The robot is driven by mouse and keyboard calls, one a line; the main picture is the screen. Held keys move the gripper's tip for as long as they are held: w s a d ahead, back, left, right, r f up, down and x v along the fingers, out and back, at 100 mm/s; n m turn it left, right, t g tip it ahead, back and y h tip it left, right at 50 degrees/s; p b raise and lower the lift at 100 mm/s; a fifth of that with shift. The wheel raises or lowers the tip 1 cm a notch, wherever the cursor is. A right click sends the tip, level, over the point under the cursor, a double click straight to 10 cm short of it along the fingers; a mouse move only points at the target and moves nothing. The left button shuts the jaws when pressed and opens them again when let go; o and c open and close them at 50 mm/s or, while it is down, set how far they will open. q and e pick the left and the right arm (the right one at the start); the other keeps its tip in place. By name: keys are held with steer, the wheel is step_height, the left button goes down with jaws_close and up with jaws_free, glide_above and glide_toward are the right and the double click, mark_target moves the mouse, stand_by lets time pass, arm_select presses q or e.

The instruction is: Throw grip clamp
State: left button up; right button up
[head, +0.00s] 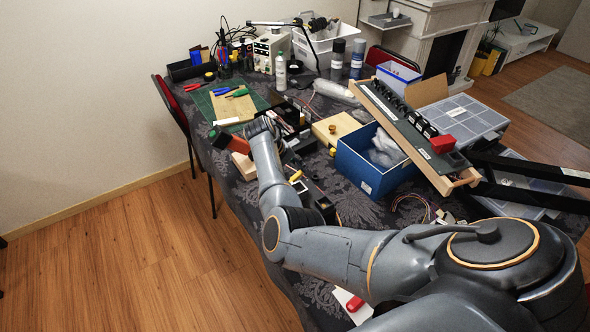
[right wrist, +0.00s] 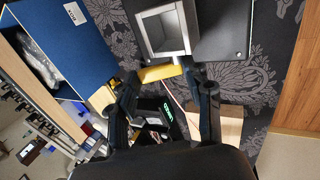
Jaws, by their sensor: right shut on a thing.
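The grip clamp shows in the right wrist view as a grey square frame (right wrist: 166,31) on a dark plate, with a yellow lever (right wrist: 160,73) at its near side. In the head view its yellow part (head: 295,176) and dark square body (head: 325,207) seem to lie near the table's left edge, just beside my right forearm. My right gripper (right wrist: 168,78) has its two dark fingers on either side of the yellow lever and is shut on it. In the head view its fingers are largely hidden around the end of my right arm. My left gripper is not in view.
A blue box (head: 357,171) with clear plastic bags stands right of the arm. A green mat (head: 252,101) with tools lies farther back.

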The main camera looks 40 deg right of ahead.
mark_target(295, 176)
steer(key=shift+a+f+h+b, duration=0.1)
steer(key=shift+a+h+b, duration=0.3)
steer(key=shift+h, duration=0.6)
steer(key=h+b, duration=0.3)
steer(key=b, duration=0.2)
steer(key=a+h+b, duration=0.1)
steer(key=h+b, duration=0.2)
steer(key=b, duration=0.2)
steer(key=a+f+g+h+b, duration=0.1)
steer(key=h+b, duration=0.2)
steer(key=b, duration=0.2)
steer(key=shift+w+a+f+h, duration=0.1)
steer(key=shift+w+a+h, duration=0.15)
steer(key=shift+h, duration=0.15)
steer(key=shift+a+h+b, duration=0.15)
steer(key=shift+h+b, duration=0.55)
steer(key=shift+b, duration=0.15)
steer(key=o, duration=1.2)
steer(key=shift+c, duration=0.2)
